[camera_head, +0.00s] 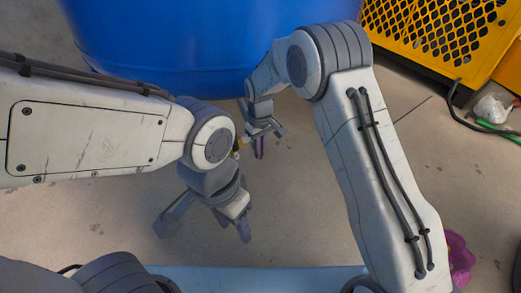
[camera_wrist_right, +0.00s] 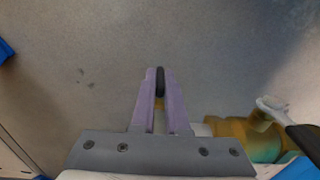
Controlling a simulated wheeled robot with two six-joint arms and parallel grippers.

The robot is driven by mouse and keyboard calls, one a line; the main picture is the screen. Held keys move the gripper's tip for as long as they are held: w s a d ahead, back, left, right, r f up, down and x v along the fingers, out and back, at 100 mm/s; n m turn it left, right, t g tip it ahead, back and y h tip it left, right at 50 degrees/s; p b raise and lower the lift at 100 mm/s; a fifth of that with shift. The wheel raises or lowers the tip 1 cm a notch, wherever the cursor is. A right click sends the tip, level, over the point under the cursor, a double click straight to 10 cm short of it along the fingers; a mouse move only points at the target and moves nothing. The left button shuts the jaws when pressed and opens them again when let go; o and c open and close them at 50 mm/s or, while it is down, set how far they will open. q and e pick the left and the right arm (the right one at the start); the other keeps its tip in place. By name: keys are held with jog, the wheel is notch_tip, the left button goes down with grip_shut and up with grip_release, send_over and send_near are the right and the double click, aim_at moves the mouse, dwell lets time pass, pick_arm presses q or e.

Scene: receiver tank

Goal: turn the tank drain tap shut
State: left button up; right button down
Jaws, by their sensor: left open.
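The blue tank (camera_head: 190,40) fills the top of the head view. A small brass piece, likely part of the drain tap (camera_head: 238,146), shows beside my left wrist, which hides most of that spot. In the right wrist view the tap is a brass body (camera_wrist_right: 238,130) with a grey lever and a black handle (camera_wrist_right: 304,140) at the lower right.
A yellow crate with a grid side (camera_head: 425,38) stands at the upper right. A dark cable, a green strip and a whitish crumpled thing (camera_head: 490,108) lie near it. A purple object (camera_head: 459,258) is at the lower right. The concrete floor between is mostly clear.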

jog(key=shift+s+r+t+h+p, duration=0.1)
jog(key=shift+r+t+h+p, duration=0.3)
jog(key=shift+p, duration=1)
jog(key=shift+f+t+h+p, duration=0.35)
jog(key=shift+f+t+h, duration=0.05)
jog(key=shift+h, duration=0.3)
jog(key=c, duration=0.9)
grip_release()
jog(key=shift+r, duration=0.1)
jog(key=p+v, duration=0.6)
jog(key=v, duration=0.4)
jog(key=shift+a+r, duration=0.1)
